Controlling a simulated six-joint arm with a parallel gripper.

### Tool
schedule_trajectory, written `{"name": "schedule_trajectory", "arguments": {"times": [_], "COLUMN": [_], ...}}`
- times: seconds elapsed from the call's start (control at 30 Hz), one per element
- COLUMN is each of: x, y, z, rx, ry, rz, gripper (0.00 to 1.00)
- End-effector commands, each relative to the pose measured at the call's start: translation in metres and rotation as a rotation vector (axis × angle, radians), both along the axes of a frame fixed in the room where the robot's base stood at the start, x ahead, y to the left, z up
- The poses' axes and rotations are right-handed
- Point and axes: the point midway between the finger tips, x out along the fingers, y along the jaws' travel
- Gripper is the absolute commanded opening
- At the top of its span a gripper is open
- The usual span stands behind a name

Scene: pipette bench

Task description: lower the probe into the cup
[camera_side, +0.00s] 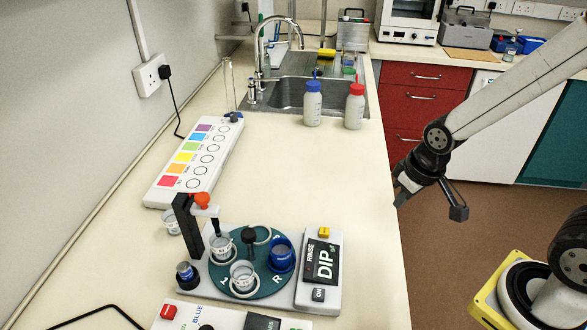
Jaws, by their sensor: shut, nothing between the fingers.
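The probe (217,226) is a thin dark tip under a short white arm with a red knob (202,199), carried by a black post (187,226). It hangs above a clear cup (220,250) on the green round carousel (262,288); whether its tip is inside the rim is hard to tell. Another clear cup (242,277) and a blue cup (281,256) sit on the same carousel around a black centre knob (249,240). My gripper (403,191) is shut and empty, beyond the bench's right edge, well away from the probe.
A RINSE/DIP panel (321,262) stands right of the carousel. A colour chart strip (224,137) lies behind, with a loose clear cup (171,222) near it. Blue-capped (312,107) and red-capped bottles (354,109) stand by the sink. The bench's middle is clear.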

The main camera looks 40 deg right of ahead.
Motion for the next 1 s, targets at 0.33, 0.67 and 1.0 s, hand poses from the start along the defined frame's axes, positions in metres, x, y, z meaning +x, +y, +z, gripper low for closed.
{"name": "schedule_trajectory", "arguments": {"times": [0.33,0.67,1.0], "x": [0.0,0.034,0.107], "y": [0.0,0.025,0.112], "z": [0.0,0.014,0.054], "rx": [0.0,0.001,-0.005], "ry": [0.0,-0.008,-0.035], "rz": [0.001,0.021,0.045], "gripper": [0.25,0.74,0.74]}}
